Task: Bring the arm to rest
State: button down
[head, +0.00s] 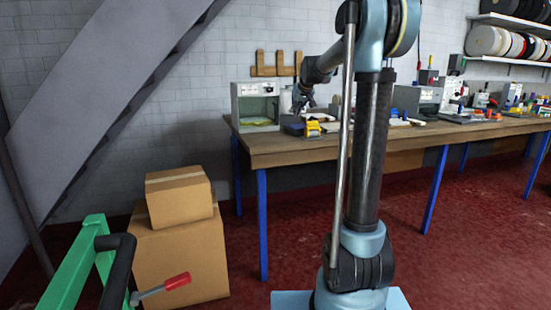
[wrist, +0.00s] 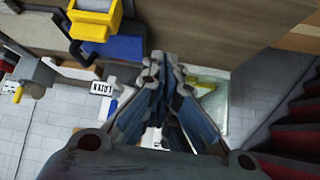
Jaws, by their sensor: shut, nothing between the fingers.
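My gripper (head: 298,104) hangs at the end of my raised arm in the head view, over the left end of the long wooden workbench (head: 262,146). In the wrist view my gripper (wrist: 152,68) has its fingers together with nothing held between them. A yellow and blue item (head: 312,129) sits on the bench just below and right of the gripper; it shows as a yellow block (wrist: 95,20) at the top of the wrist view. I cannot tell the exact gap between the fingers and the bench top.
A grey boxy machine (head: 256,104) stands at the bench's left end, close to my gripper. Stacked cardboard boxes (head: 180,240) stand left of the bench. A green frame (head: 75,265) is at the lower left. Tools crowd the bench to the right.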

jog(key=s+d+f+g, duration=0.1)
jog(key=s+d+f, duration=0.15)
jog(key=s, duration=0.75)
jog(key=s+d+f+m+g+h, duration=0.1)
jog(key=s+f, duration=0.3)
jog(key=s, duration=0.5)
jog(key=s+d+f+g, duration=0.1)
jog(key=s+d+f, duration=0.15)
jog(key=s, duration=0.75)
jog(key=s+d+f+g, duration=0.1)
jog(key=s+f, duration=0.8)
jog(key=s, duration=0.3)
jog(key=s+d+f+m+g+h, duration=0.1)
jog(key=s+f+g, duration=0.1)
jog(key=s+f, duration=0.8)
jog(key=s, duration=0.3)
jog(key=shift+d, duration=0.2)
jog(key=shift+w+f, duration=0.25)
jog(key=shift+w, duration=0.25)
jog(key=c, duration=2.3)
grip_release()
